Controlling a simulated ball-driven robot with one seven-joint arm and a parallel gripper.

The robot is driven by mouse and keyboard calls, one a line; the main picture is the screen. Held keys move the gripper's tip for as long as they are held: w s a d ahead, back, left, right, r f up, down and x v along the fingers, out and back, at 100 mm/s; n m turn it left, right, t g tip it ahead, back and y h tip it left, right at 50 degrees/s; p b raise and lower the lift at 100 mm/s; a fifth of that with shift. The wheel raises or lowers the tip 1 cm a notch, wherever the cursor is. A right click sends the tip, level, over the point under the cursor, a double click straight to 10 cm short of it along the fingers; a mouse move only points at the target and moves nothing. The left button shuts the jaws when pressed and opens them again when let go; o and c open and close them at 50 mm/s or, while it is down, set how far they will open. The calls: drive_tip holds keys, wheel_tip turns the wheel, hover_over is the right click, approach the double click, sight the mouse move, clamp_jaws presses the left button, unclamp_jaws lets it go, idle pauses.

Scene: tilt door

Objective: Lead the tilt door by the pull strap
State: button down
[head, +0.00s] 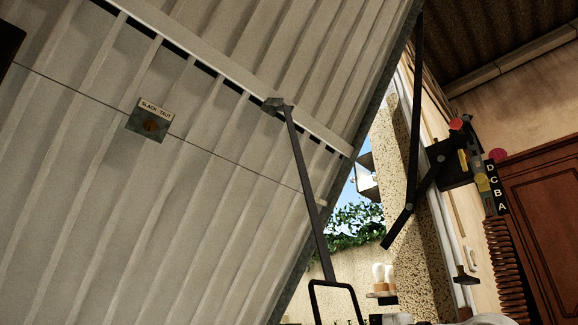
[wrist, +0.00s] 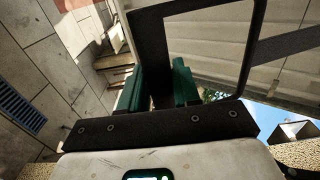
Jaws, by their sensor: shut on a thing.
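The tilt door (head: 215,150) is a pale ribbed metal panel that slants across the left and middle of the head view. The dark pull strap (head: 307,195) runs straight from a bracket on the door's rail down to a loop at the bottom edge. In the wrist view the black loop of the strap (wrist: 247,60) stands in front of my gripper (wrist: 157,75). The two green fingers are shut on the strap's loop. The door's underside (wrist: 205,35) shows behind it. The exact grip point is partly hidden by the fingers.
A plate marked SLACK and TAUT (head: 149,121) is on the door. At right are a black hinge arm (head: 415,150), a D-C-B-A scale (head: 496,188), a coil spring (head: 508,270) and a brown wooden door (head: 545,215). Paving (wrist: 45,75) with a drain grate (wrist: 20,108) lies left.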

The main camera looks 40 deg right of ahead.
drive_tip(key=shift+w, duration=0.1)
idle(0.5)
drive_tip(key=w+f+p, duration=0.2)
drive_tip(key=w+p, duration=0.5)
drive_tip(key=w, duration=0.8)
drive_tip(key=shift+p, duration=0.3)
idle(0.5)
drive_tip(key=shift+r, duration=0.1)
unclamp_jaws()
idle(0.5)
drive_tip(key=shift+r+p, duration=0.75)
drive_tip(key=shift+p, duration=0.45)
drive_tip(key=shift+s, duration=0.1)
